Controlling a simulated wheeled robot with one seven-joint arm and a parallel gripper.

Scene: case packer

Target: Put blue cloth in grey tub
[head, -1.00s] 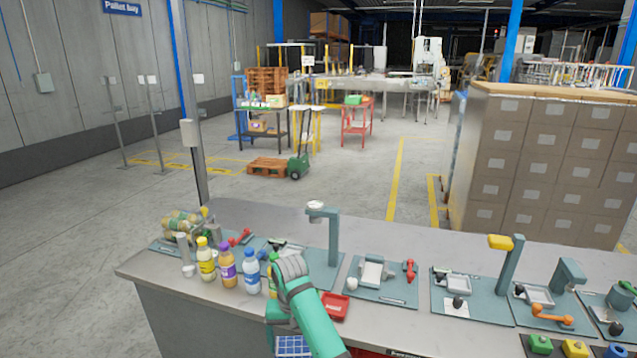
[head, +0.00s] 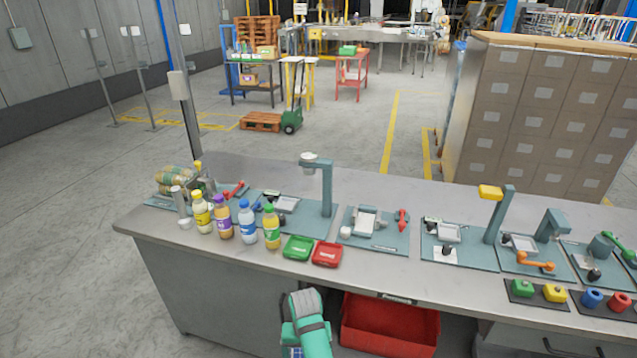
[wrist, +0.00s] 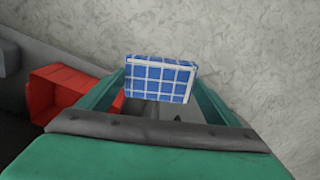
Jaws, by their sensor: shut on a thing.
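The blue cloth (wrist: 158,80), a block shape with a white grid, is between the fingers of my gripper (wrist: 160,92) in the wrist view. My gripper is shut on it, above the concrete floor. In the head view a small patch of the blue cloth (head: 296,352) shows at the bottom edge, beside my forearm and in front of the bench; the fingers are hidden there. I cannot make out a grey tub in either view.
A red tub (head: 362,343) is low at the bench front, right of my arm; it also shows at left in the wrist view (wrist: 52,92). The bench top (head: 150,225) carries bottles, a green tray (head: 298,247), a red tray (head: 327,254) and several fixtures.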

